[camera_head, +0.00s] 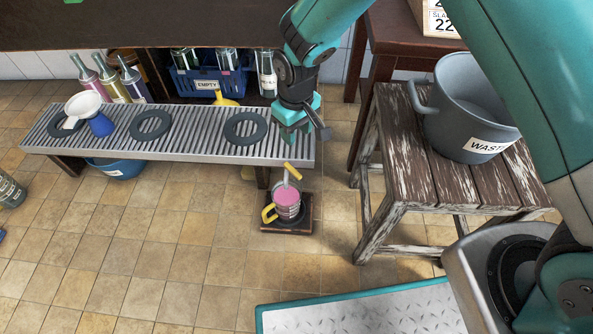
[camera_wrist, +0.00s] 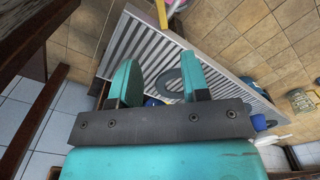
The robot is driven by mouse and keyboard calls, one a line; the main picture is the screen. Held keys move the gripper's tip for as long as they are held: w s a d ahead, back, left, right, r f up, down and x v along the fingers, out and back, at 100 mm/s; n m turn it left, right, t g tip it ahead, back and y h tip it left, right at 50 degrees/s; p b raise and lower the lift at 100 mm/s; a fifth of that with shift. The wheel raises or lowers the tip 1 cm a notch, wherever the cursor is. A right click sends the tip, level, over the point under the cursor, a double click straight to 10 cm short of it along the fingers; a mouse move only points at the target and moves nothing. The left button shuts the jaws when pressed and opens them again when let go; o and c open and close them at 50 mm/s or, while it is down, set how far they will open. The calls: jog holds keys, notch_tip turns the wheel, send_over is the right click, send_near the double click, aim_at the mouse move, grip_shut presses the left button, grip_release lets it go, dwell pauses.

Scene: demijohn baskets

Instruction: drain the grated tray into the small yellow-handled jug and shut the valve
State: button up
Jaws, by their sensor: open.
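The grated tray (camera_head: 190,146) is a long, low metal bench with slats and dark rings on top. At its right end a valve with a yellow lever (camera_head: 292,172) sits above a short grey spout; the lever lies at a slant. The lever also shows at the top of the wrist view (camera_wrist: 161,15). Below the spout stands the small yellow-handled jug (camera_head: 288,207), with pink in it, on a dark square stand. Whether liquid is running is too small to tell. My gripper (camera_head: 305,136) is open and empty above the tray's right end, apart from the lever.
A grey WASTE bucket (camera_head: 466,110) stands on a worn wooden stool (camera_head: 395,150) at right. On the tray's left are a white funnel (camera_head: 83,104) and bottles behind it. A blue EMPTY crate (camera_head: 205,85) is behind the tray. A blue basin (camera_head: 118,168) sits beneath. The front floor is clear.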

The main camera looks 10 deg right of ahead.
aim_at(297, 172)
notch_tip(297, 172, down, 16)
jog(key=b, duration=0.7)
jog(key=shift+f, duration=0.25)
grip_shut()
jog(key=shift+r, duration=0.15)
